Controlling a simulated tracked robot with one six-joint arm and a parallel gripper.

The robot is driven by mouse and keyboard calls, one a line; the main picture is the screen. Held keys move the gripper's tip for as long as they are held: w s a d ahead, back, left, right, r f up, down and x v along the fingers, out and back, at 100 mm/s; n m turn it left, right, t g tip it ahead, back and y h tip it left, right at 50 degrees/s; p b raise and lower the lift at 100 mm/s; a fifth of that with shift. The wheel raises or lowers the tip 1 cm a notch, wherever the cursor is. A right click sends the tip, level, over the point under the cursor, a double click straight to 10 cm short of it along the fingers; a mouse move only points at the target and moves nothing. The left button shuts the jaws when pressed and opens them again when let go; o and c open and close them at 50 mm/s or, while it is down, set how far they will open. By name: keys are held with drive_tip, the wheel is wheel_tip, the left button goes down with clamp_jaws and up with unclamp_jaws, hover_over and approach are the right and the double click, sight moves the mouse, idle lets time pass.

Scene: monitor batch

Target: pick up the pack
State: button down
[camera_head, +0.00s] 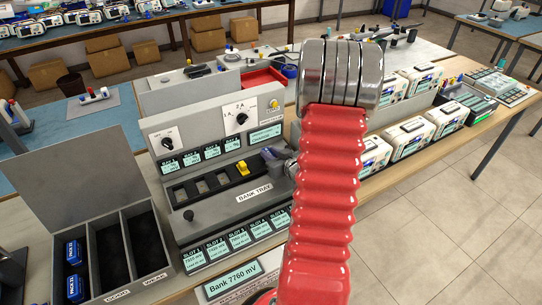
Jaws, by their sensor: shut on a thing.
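My gripper (280,160) shows only in part, as dark grey pieces over the right end of the bank tray (249,190). My red arm hides the rest of it. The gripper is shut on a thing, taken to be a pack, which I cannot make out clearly. Two blue packs (73,252) (75,287) lie in the left compartment of an open grey box at the left. The tray has a row of dark slots, with a yellow piece (242,168) at one of them.
The open grey box (89,262) has a raised lid and empty middle and right compartments. A grey panel with dials (237,118) rises behind the tray. Several white monitors (410,137) stand on the bench at right. A red tray (263,78) lies behind.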

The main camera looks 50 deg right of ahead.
wheel_tip(320, 180, up, 9)
drive_tip(key=shift+r, duration=0.15)
idle(0.4)
idle(0.5)
